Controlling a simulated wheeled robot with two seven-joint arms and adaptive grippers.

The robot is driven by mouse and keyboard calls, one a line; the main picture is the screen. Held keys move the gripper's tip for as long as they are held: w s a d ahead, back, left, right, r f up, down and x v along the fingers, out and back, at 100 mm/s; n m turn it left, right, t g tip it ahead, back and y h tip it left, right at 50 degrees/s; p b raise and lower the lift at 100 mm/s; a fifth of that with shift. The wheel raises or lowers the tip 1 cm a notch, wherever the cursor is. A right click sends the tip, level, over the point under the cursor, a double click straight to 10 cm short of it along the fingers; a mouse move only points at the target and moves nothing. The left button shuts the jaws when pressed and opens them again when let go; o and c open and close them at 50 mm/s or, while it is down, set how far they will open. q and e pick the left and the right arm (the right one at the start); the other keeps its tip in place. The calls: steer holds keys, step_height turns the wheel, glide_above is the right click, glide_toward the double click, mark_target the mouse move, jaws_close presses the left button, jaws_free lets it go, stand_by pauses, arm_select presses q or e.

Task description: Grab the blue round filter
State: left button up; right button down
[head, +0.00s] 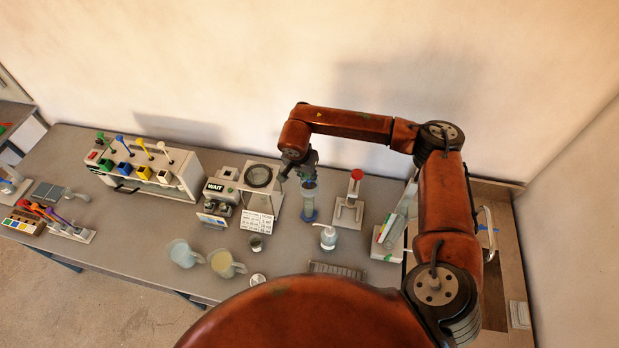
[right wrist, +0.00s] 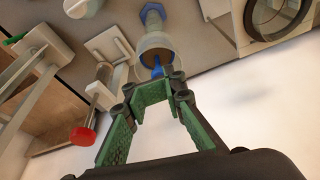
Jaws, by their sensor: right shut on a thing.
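The blue round filter (right wrist: 158,68) shows as a small blue part between my right fingertips in the right wrist view. In the head view its blue (head: 309,184) shows at the top of a clear cylinder (head: 308,201) with a blue base. My right gripper (head: 306,174) is over the cylinder's mouth; its green fingers (right wrist: 155,90) converge and are shut on the filter. The fingers hide part of the filter, and I cannot tell whether it still touches the cylinder. My left gripper is not in view.
A stand with a red knob (head: 356,174) is close right of the cylinder, and a white-framed device with a round dark ring (head: 258,176) is close left. A white pump bottle (head: 328,238) stands in front. Two jugs (head: 226,264) stand near the front edge.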

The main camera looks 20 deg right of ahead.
steer(key=s+a+r, duration=0.5)
steer(key=a+r, duration=0.3)
steer(key=a, duration=0.3)
steer(key=shift+a+p, duration=0.2)
steer(key=shift+p, duration=0.15)
steer(key=c, duration=0.6)
jaws_free()
steer(key=shift+o, duration=0.2)
